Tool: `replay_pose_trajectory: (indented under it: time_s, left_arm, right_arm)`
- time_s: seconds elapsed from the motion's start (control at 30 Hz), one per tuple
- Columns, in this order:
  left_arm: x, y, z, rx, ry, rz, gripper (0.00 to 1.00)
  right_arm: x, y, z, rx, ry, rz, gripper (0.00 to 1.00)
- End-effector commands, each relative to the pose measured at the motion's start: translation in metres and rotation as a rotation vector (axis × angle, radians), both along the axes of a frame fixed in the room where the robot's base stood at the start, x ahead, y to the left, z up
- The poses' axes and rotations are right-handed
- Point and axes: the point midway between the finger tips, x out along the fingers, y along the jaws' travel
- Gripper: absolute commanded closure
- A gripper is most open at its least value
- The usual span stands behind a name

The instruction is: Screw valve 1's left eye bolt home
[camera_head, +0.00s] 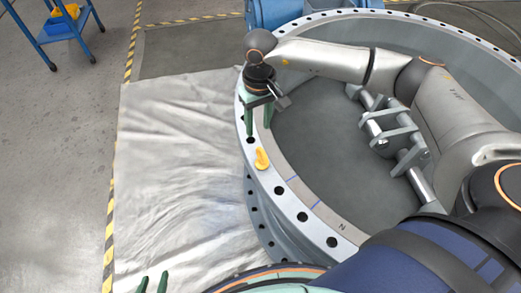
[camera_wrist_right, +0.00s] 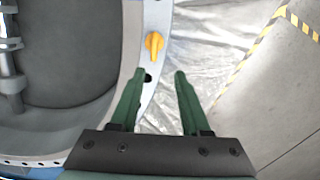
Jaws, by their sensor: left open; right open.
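The yellow eye bolt (camera_head: 262,159) sits on the pale flange rim of the valve (camera_head: 320,232), at its left side, with its ring standing up. It also shows in the right wrist view (camera_wrist_right: 154,45), just beyond the fingertips. My right gripper (camera_head: 258,128) is open and empty over the rim, a little farther back than the bolt. In the right wrist view its green fingers (camera_wrist_right: 159,74) are spread, with a dark bolt hole near the left fingertip. My left gripper (camera_head: 153,280) shows only its two green fingertips at the bottom edge, apart and empty, over the sheet.
A crumpled silvery sheet (camera_head: 180,165) covers the floor left of the valve, bordered by yellow-black tape (camera_head: 114,185). A blue cart (camera_head: 70,28) stands at the far left. My right arm reaches across the valve opening, above the grey disc and its shaft (camera_head: 385,135).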

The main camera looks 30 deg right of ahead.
Motion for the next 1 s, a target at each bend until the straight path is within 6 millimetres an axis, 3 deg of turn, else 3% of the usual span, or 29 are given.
replay_pose_trajectory:
  time_s: [0.17, 0.7, 1.0]
  left_arm:
    - [0.000, 0.000, 0.001, 0.000, -0.001, 0.000, 0.50]
    - [0.001, 0.001, 0.004, 0.000, -0.006, 0.002, 0.50]
    - [0.001, 0.001, 0.004, 0.001, -0.004, 0.002, 0.50]
  right_arm:
    - [0.003, -0.010, -0.009, -0.037, -0.007, 0.019, 0.53]
    - [0.002, -0.008, -0.108, -0.030, -0.006, 0.016, 0.53]
    - [0.003, -0.008, -0.123, -0.030, -0.009, 0.017, 0.53]
